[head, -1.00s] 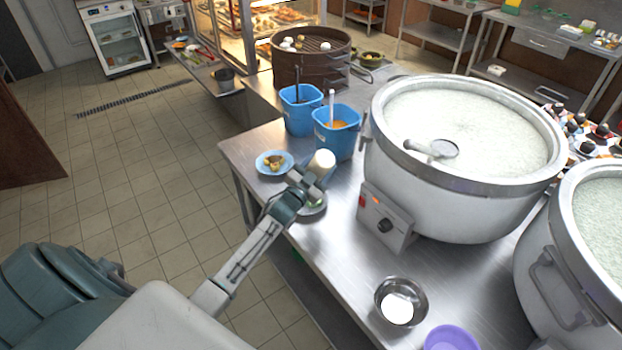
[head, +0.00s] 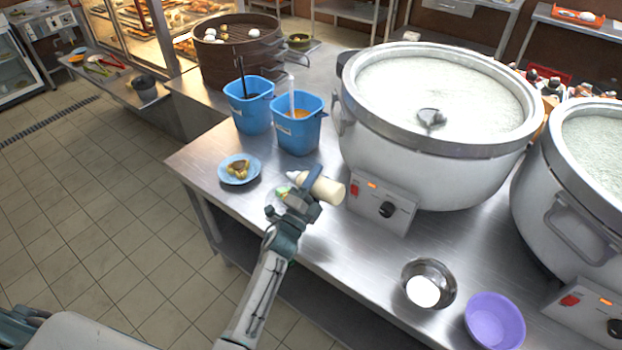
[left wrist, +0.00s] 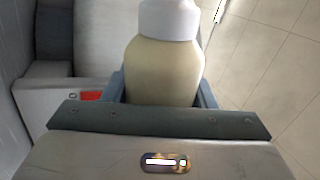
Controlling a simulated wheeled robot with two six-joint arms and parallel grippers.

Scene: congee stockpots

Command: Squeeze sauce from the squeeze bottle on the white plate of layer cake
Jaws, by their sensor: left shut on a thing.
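My left gripper (head: 303,195) is shut on a cream squeeze bottle (head: 326,188) above the steel counter. The bottle lies nearly level, its narrow end pointing left. In the left wrist view the bottle (left wrist: 164,68) sits between the fingers, with a white collar at the top of the picture. A pale plate (head: 269,198) with something green on it is partly hidden behind my left gripper, so I cannot tell clearly that it is the layer cake. The bottle's narrow end is near this plate in the picture. I see no sauce coming out. My right gripper is not in view.
A blue plate (head: 239,169) with brown and yellow food lies to the left. Blue tubs (head: 296,130) and a large congee pot (head: 430,150) stand behind. A steel bowl (head: 428,284) and a purple bowl (head: 494,321) stand at right. The counter's front edge is near my arm.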

